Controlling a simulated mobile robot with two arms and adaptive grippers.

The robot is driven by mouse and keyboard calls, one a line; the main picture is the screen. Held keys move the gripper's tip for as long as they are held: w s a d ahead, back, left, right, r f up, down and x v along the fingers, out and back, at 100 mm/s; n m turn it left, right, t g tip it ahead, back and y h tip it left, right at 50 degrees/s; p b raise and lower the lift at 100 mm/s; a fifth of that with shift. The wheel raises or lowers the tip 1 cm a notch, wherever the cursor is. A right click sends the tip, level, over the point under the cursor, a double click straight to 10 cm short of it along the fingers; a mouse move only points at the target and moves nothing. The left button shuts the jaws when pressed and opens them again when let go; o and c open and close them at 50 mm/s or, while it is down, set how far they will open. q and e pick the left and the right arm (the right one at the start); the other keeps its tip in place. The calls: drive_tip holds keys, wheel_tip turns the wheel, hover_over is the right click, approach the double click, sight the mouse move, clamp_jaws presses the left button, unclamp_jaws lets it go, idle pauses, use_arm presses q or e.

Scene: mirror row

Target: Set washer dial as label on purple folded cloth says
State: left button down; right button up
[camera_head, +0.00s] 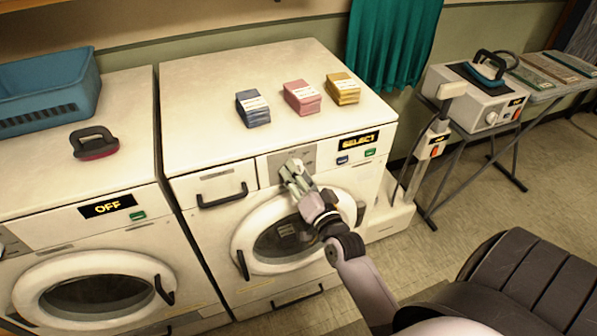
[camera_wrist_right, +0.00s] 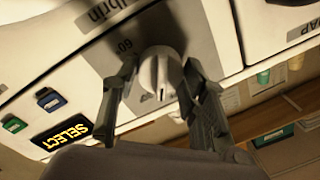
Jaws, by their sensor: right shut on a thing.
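The washer (camera_head: 230,100) in the middle has a display (camera_head: 359,141) reading SELECT. Its pale dial (camera_wrist_right: 158,72) sits on a grey panel (camera_head: 309,156). My right gripper (camera_head: 293,177) is at the dial; in the wrist view its fingers (camera_wrist_right: 160,80) are closed on the dial's two sides. The dial's dark mark points to the bottom of the wrist view. A "60" shows beside it; other markings are partly hidden. On the washer top lie folded cloths: blue-violet (camera_head: 253,113), pink (camera_head: 302,102) and yellow (camera_head: 342,93). Their white labels are too small to read. My left gripper is out of view.
A second washer (camera_head: 90,180) at left shows OFF, with a dark-handled object (camera_head: 94,147) and a blue basket (camera_head: 48,88) on top. Blue (camera_head: 342,160) and green (camera_head: 369,152) buttons sit below the SELECT display. A work table with an appliance (camera_head: 475,105) stands right.

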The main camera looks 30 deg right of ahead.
drive_tip(key=shift+m, duration=2)
drive_tip(key=shift+h, duration=0.4)
drive_tip(key=o, duration=1.2)
drive_tip(key=shift+c, duration=0.2)
drive_tip(key=v, duration=1.2)
drive_tip(key=shift+f, duration=0.2)
